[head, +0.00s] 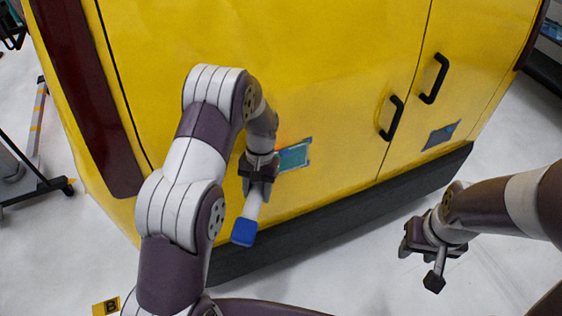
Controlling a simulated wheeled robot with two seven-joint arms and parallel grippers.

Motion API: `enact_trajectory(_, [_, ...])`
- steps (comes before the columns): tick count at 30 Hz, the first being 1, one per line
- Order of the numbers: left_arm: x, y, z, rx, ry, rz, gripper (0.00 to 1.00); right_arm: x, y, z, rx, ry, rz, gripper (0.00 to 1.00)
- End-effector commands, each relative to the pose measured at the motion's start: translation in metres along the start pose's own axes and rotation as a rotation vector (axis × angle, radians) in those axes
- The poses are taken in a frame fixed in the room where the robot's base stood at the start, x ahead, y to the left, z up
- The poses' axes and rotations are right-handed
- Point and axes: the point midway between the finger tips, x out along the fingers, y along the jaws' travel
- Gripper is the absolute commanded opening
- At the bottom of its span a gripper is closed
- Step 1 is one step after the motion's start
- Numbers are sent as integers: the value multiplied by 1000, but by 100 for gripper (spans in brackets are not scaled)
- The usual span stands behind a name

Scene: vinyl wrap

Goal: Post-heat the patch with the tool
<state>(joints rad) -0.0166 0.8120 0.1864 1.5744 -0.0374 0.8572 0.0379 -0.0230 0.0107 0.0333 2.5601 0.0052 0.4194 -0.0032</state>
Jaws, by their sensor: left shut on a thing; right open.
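A teal patch (293,156) sits on the lower side of the yellow vehicle panel, and its left end is hidden behind my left arm. My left gripper (258,178) is shut on a tool with a white handle and a blue end (244,231). The blue end points down toward the floor. The tool's other end is hidden behind the gripper, and a small orange glow shows by the patch's upper left corner. My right gripper (425,262) is open and empty, out over the floor to the right, apart from the vehicle.
The yellow vehicle (330,60) fills the back, with two black door handles (434,78) and a dark lower sill (330,220). A second blue-grey patch (440,135) is on the right door. A wheeled stand (35,180) is at left. A yellow marker (106,307) lies on the floor.

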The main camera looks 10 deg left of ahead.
Motion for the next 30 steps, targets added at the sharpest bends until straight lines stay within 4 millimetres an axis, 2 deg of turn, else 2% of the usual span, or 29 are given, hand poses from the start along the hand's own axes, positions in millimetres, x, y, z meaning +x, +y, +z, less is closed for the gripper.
enact_trajectory(8, [-4,-2,-4,-5,17,0,0,0,0,0,0,0,0,43])
enact_trajectory(11, [-5,2,1,-4,18,0,0,-4,0,0,0,0,0,43])
enact_trajectory(17, [5,34,43,0,9,0,0,-20,0,-2,0,0,0,43])
enact_trajectory(24, [23,87,111,4,5,-2,0,-40,0,-5,0,0,0,43])
enact_trajectory(27, [33,110,138,4,4,-2,0,-43,0,-5,0,0,0,43])
enact_trajectory(30, [41,126,158,3,6,-1,0,-43,0,-5,0,0,0,43])
